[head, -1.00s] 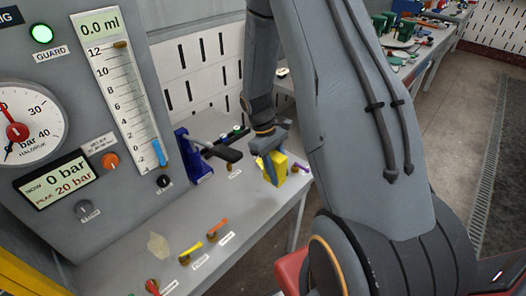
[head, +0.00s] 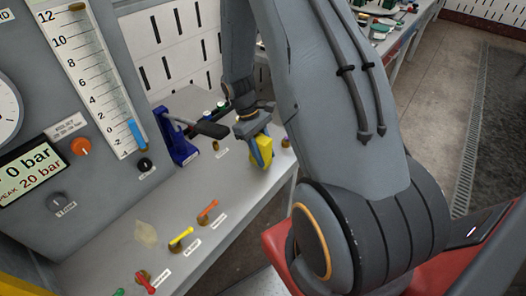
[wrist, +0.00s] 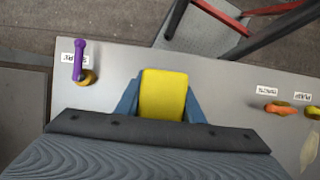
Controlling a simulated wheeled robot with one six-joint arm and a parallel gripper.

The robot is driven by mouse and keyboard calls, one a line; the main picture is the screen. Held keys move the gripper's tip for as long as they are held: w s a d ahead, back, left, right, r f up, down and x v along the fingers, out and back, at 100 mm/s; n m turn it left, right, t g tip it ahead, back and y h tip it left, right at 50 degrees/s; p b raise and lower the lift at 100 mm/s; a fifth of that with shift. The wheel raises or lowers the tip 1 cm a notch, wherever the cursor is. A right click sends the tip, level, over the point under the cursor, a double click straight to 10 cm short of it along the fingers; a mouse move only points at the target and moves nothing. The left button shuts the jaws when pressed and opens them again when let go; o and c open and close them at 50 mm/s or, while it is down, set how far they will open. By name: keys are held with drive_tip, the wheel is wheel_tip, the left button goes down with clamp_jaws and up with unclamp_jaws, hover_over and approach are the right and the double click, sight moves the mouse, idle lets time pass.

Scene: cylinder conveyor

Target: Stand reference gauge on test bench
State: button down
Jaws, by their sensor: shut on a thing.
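The yellow block that I take for the reference gauge (head: 264,151) is between the blue fingers of my gripper (head: 257,157), over the right part of the grey test bench (head: 228,188). In the wrist view the gauge (wrist: 162,92) is held between the two fingers (wrist: 162,106), with its broad yellow face showing. My gripper is shut on it. In the head view the gauge looks slightly tilted, and a finger hides part of it. I cannot tell whether its lower end touches the bench top.
A purple-handled valve (wrist: 79,62) stands near the bench edge, left of the gauge in the wrist view. A blue stand with a dark lever (head: 179,146) is left of my gripper. Yellow (head: 181,238) and orange (head: 207,212) valves stand nearer. Bare bench lies between.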

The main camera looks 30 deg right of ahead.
drive_tip(key=shift+f, duration=0.5)
drive_tip(key=shift+f+b, duration=0.5)
drive_tip(key=shift+f, duration=0.1)
drive_tip(key=c, duration=1.1)
unclamp_jaws()
